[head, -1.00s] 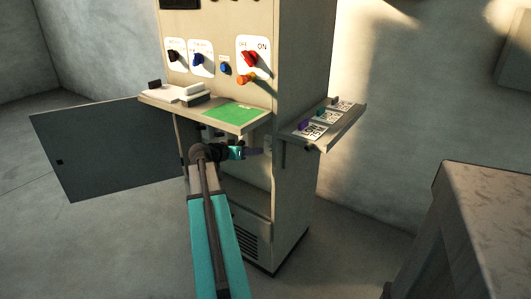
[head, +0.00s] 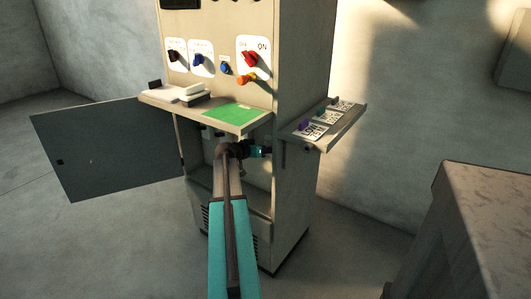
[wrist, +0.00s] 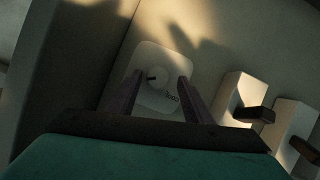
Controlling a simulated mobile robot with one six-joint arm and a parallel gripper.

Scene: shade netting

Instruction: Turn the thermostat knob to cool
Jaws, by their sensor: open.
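The thermostat knob (wrist: 159,74) is a small pale round knob on a white rounded plate (wrist: 151,58) in the wrist view. A short dark mark shows at its left side. A small printed word, seemingly "COOL", is at the plate's lower right. My gripper (wrist: 160,78) is open, with one finger on each side of the knob in the picture. I cannot tell whether the fingers touch it. In the head view my gripper (head: 262,151) is inside the cabinet's open lower bay, below the shelf, and the knob is hidden.
Two white blocks with brown levers (wrist: 254,114) stand right of the plate. The cabinet (head: 300,200) has its dark door (head: 105,150) swung open left. A front shelf (head: 160,103) overhangs the arm, and a side shelf (head: 320,128) juts right. A counter (head: 490,220) stands at right.

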